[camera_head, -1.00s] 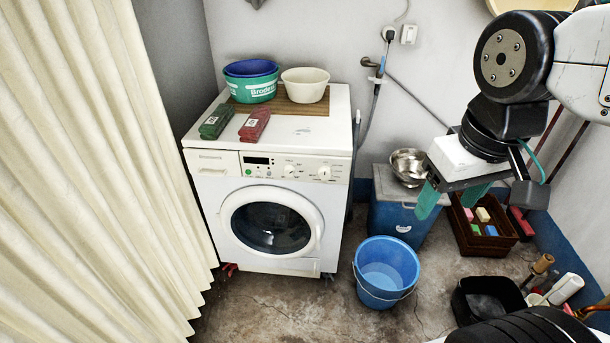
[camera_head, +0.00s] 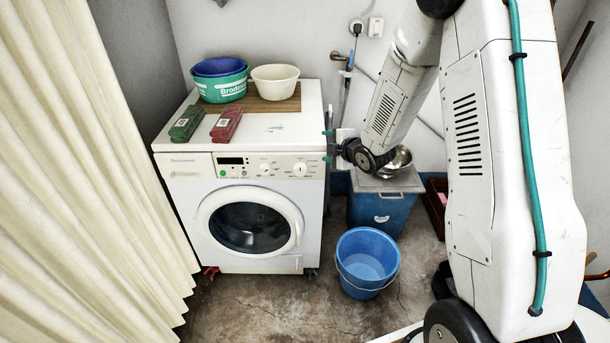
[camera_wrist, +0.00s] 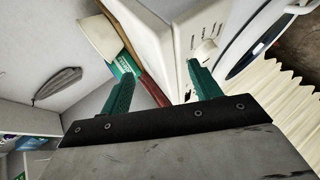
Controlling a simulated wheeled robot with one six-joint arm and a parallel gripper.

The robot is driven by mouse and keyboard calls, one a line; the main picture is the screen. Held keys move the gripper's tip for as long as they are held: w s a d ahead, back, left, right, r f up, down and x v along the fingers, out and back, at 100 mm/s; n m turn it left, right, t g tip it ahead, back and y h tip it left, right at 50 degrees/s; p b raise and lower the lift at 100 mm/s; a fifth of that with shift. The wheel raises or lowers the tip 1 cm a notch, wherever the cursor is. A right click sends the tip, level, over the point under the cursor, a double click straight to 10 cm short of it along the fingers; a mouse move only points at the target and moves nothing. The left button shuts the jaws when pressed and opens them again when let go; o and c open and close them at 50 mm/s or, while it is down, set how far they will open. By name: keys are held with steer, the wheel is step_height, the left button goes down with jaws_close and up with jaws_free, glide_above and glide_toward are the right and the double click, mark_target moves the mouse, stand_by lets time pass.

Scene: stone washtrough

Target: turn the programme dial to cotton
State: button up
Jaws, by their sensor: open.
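The white washing machine (camera_head: 250,220) stands against the wall with its control panel (camera_head: 200,166) facing me. Two white round knobs show on the panel: one at the middle (camera_head: 265,168) and a larger one near the right end (camera_head: 300,169). Their markings are too small to read, so I cannot tell which is the programme dial. My gripper (camera_head: 328,146) is open and empty beside the machine's right front edge, apart from the knobs. In the wrist view, a white knob (camera_wrist: 205,50) appears just beyond the right teal fingertip of my gripper (camera_wrist: 160,72).
A blue bucket (camera_head: 365,268) stands on the floor. A steel bowl (camera_head: 400,158) sits on a blue box (camera_head: 385,207) right of the machine.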

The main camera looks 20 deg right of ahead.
step_height(320, 180, down, 7)
steer(key=a+n+t+y, duration=0.1)
steer(key=n+t+y, duration=0.1)
steer(key=n+y, duration=0.1)
steer(key=n+t+y, duration=0.2)
glide_toward(303, 172)
steer(key=w, duration=0.1)
steer(key=x, duration=0.8)
steer(key=shift+s+a+f, duration=0.1)
steer(key=shift+s+a, duration=0.05)
steer(key=shift+a, duration=0.1)
steer(key=c, duration=1)
